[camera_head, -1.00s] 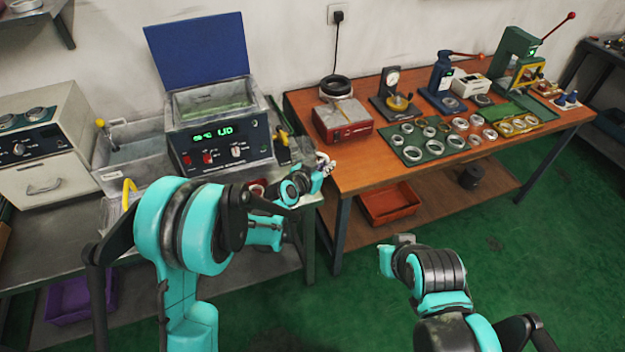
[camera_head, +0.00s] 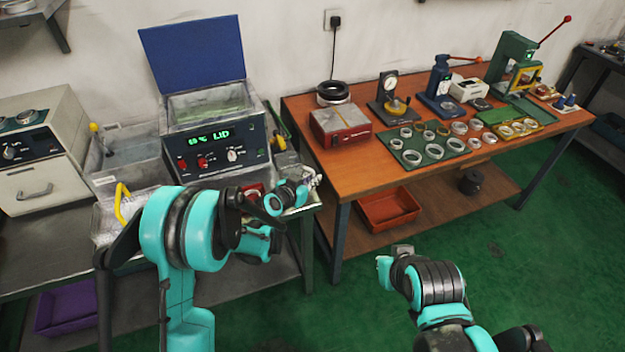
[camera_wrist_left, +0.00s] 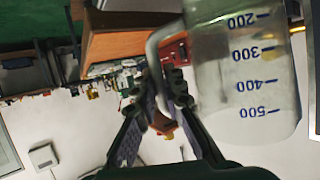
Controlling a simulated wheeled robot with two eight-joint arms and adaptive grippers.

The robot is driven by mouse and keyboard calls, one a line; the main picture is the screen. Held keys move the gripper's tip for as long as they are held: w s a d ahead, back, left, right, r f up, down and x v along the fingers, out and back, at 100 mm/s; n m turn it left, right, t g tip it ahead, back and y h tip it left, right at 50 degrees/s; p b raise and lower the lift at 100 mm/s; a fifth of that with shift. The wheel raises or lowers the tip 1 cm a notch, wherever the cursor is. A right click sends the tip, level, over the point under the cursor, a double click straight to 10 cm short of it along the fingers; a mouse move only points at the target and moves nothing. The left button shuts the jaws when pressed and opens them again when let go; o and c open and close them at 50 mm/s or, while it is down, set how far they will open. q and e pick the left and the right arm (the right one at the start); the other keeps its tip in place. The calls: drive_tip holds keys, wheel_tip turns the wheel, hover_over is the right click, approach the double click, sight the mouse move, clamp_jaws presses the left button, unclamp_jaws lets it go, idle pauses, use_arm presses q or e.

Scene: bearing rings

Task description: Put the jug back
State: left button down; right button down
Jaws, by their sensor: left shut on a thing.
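The jug (camera_wrist_left: 245,75) is clear, with blue marks from 200 to 500, and fills the upper right of the left wrist view. Its numbers appear upside down there. My left gripper (camera_wrist_left: 168,75) is shut on the jug's handle (camera_wrist_left: 153,48), with a finger on each side. In the head view my left gripper (camera_head: 313,181) is by the right end of the grey bench, near the wooden table's left edge. The clear jug is hard to make out there. My right gripper (camera_head: 402,250) is low over the green floor, its fingers too unclear to read.
The bath unit (camera_head: 215,140) with a raised blue lid (camera_head: 195,50) stands on the grey bench (camera_head: 50,235). A grey tank (camera_head: 130,160) is at its left. The wooden table (camera_head: 350,165) holds a red-fronted box (camera_head: 340,125) and several bearing rings on a green mat (camera_head: 428,157).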

use_arm(q)
drive_tip(key=c, duration=1.6)
unclamp_jaws()
drive_tip(key=shift+f, duration=0.1)
drive_tip(key=s+a+r+n+g+y+p, duration=0.1)
drive_tip(key=s+a+r+n+y+p, duration=0.1)
drive_tip(key=s+a+r, duration=0.6)
drive_tip(key=s+a+r+n+g+y+p, duration=0.1)
drive_tip(key=s+a+r, duration=0.35)
drive_tip(key=s, duration=0.75)
drive_tip(key=s+a+n+y, duration=0.1)
drive_tip(key=s+a, duration=0.2)
drive_tip(key=s, duration=0.2)
drive_tip(key=s+a+n+g+y, duration=0.1)
drive_tip(key=s+a+y, duration=0.1)
drive_tip(key=s, duration=0.3)
drive_tip(key=s+a+n+g+y, duration=0.1)
drive_tip(key=s+a+n, duration=0.1)
drive_tip(key=s+a, duration=0.2)
drive_tip(key=shift+s+a+r+y, duration=0.1)
drive_tip(key=shift+s+y, duration=0.05)
drive_tip(key=shift+s, duration=0.25)
drive_tip(key=shift+s+a+r+y, duration=0.1)
drive_tip(key=shift+s+y, duration=0.05)
drive_tip(key=shift+s, duration=0.2)
drive_tip(key=shift+d, duration=0.1)
